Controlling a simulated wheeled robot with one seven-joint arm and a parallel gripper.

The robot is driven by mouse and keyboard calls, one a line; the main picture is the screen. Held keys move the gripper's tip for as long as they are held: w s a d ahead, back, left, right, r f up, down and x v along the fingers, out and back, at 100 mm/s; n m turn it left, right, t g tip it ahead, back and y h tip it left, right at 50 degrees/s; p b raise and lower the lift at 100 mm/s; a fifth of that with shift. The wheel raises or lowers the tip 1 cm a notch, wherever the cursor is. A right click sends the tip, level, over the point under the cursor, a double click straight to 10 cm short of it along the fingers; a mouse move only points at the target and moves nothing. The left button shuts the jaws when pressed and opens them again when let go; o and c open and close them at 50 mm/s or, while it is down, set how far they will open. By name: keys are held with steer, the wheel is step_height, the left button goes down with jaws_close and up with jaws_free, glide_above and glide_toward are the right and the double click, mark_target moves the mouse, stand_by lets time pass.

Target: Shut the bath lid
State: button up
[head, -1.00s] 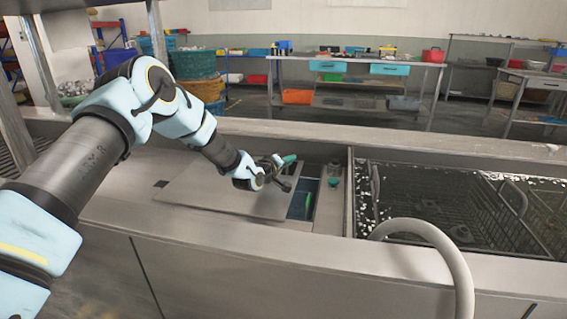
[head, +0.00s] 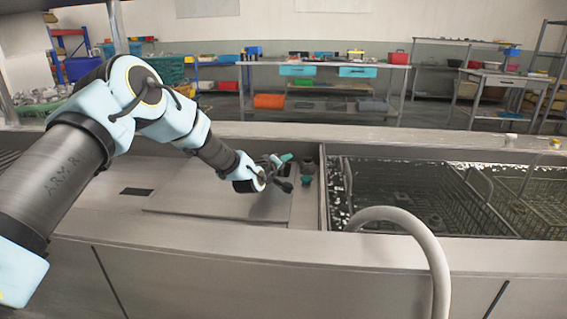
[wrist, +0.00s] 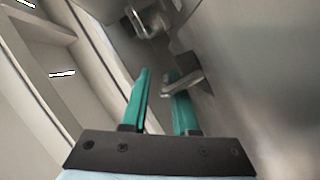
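The bath lid (head: 205,193) is a flat steel panel on the counter, left of the basket tank in the head view. It reaches nearly to the right side of its bath, and no blue liquid shows there now. My gripper (head: 285,159) is low over the lid's right end and hides part of its edge. In the wrist view, the teal fingers of my gripper (wrist: 160,82) stand apart. A metal handle (wrist: 184,83) lies at the right fingertip, with a gap to the left finger; whether it touches is unclear.
An open tank with wire baskets (head: 480,200) is to the right. A pale curved hose (head: 425,240) rises in front of it. A raised ledge (head: 400,143) runs behind.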

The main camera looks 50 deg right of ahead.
steer(key=shift+s+f, duration=0.2)
steer(key=shift+s, duration=0.05)
step_height(320, 180, up, 2)
steer(key=b, duration=0.2)
glide_above(270, 186)
steer(key=shift+d+r, duration=0.15)
steer(key=shift+d, duration=0.15)
steer(key=shift+s+a+r, duration=0.15)
steer(key=shift+a, duration=0.2)
